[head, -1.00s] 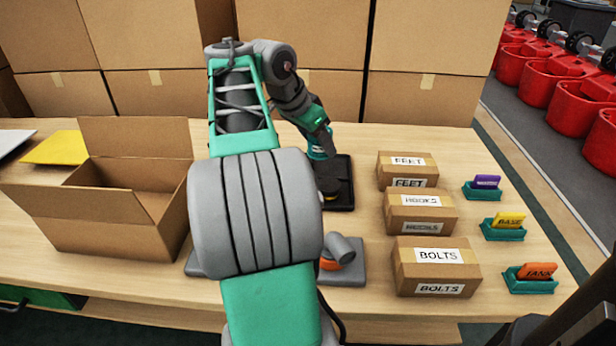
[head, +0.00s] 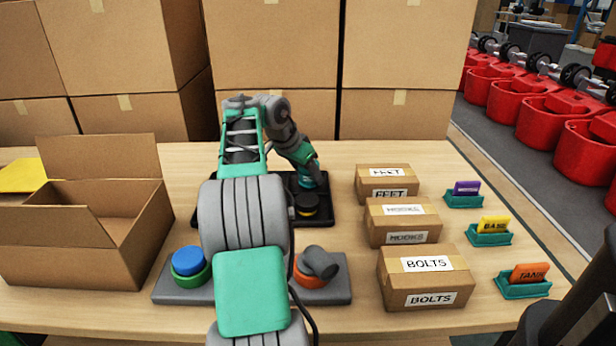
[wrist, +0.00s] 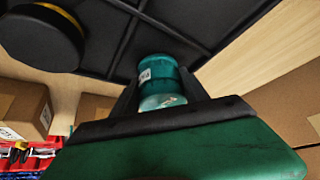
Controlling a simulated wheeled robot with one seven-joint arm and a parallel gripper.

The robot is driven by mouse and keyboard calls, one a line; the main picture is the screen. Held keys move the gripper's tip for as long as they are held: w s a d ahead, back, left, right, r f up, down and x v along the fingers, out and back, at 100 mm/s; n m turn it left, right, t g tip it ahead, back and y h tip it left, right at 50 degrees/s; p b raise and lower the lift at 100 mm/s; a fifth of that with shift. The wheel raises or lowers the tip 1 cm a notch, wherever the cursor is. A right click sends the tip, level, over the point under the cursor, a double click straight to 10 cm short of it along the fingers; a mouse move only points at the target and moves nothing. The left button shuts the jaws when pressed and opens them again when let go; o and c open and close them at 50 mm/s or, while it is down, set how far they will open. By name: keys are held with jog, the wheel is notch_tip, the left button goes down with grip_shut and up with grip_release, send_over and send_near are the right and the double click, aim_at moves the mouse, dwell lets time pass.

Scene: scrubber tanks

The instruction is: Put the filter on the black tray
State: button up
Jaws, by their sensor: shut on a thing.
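The filter, a teal cylinder with a pale label, is in my gripper (wrist: 160,78) in the wrist view, where the filter (wrist: 158,88) sits between the two dark fingers. In the head view, the filter (head: 307,181) shows at the end of my arm, over the black tray (head: 324,208) on the table. The tray's dark surface with raised dividers also fills the upper part of the wrist view (wrist: 120,35). Whether the filter touches the tray, I cannot tell. My arm hides the middle of the tray in the head view.
A black round part with a yellow band (head: 307,205) is on the tray near the filter. A grey base (head: 180,292) with blue, green and orange parts lies in front. An open carton (head: 70,255) stands left; labelled boxes (head: 430,290) and teal card holders (head: 522,287) stand right.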

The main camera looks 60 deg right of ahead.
jog(key=shift+f, duration=0.1)
jog(key=o, duration=1.3)
jog(key=shift+o, duration=0.2)
jog(key=p+v, duration=0.6)
jog(key=v, duration=0.6)
